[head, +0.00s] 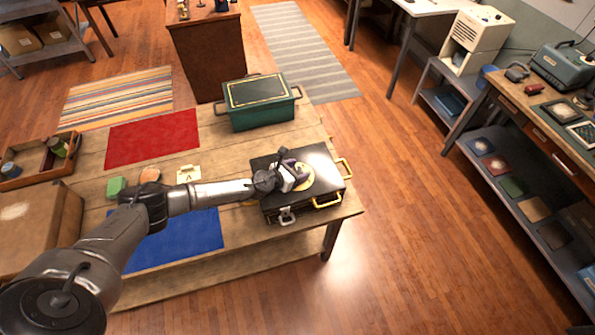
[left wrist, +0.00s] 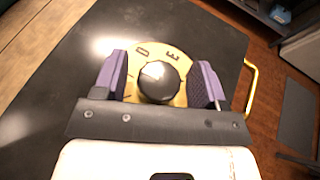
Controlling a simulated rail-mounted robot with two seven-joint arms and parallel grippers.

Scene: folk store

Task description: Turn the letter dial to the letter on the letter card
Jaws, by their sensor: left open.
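The black case (head: 318,160) lies on the wooden table, with the brass letter dial plate (head: 308,183) on its lid. In the left wrist view the dial's round black knob (left wrist: 158,84) sits on the brass plate (left wrist: 178,58), where dark letter marks show beyond the knob. My left gripper (head: 297,178) is over the dial. Its purple fingers (left wrist: 161,66) stand open on either side of the knob, with visible gaps. The letter card (head: 188,173) stands on the table to the left; its small letter looks like an A. My right gripper is not in view.
A green box (head: 262,110) stands behind the case. A green block (head: 117,187), a red mat (head: 152,137), a blue mat (head: 185,240) and a wooden tray (head: 68,172) are on the table's left half.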

